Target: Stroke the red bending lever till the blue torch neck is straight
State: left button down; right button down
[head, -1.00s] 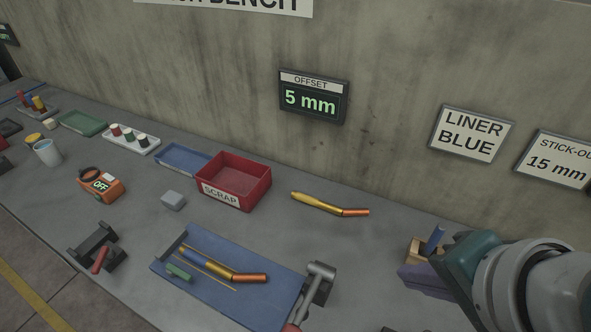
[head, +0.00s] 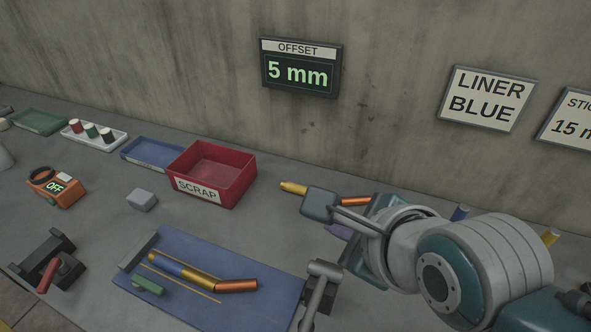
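The blue torch neck (head: 178,268) lies on a blue mat (head: 262,305); it has a blue band, a yellow middle and a copper end, with a bend towards the copper end. A red lever handle (head: 48,275) sticks out of a dark clamp-like fixture at the lower left. A grey lever (head: 322,282) stands at the mat's right edge; its lower end is cut off by the frame. My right gripper (head: 330,217) hovers above the bench, right of the scrap bin and apart from the mat. Its finger gap is unclear. My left gripper is not in view.
A red scrap bin (head: 238,184) stands behind the mat. A second bent neck (head: 293,188) is partly hidden by my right gripper. An orange meter (head: 58,190) and a grey block (head: 142,199) are at left.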

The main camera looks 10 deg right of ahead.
jog(key=b, duration=0.8)
send_over(331, 275)
notch_tip(331, 275, down, 8)
jog(key=shift+f+b, duration=0.3)
jog(key=shift+f, duration=0.1)
dwell(1.3)
jog(key=shift+f, duration=0.4)
jog(key=shift+f+b, duration=0.25)
jog(key=shift+b, duration=0.05)
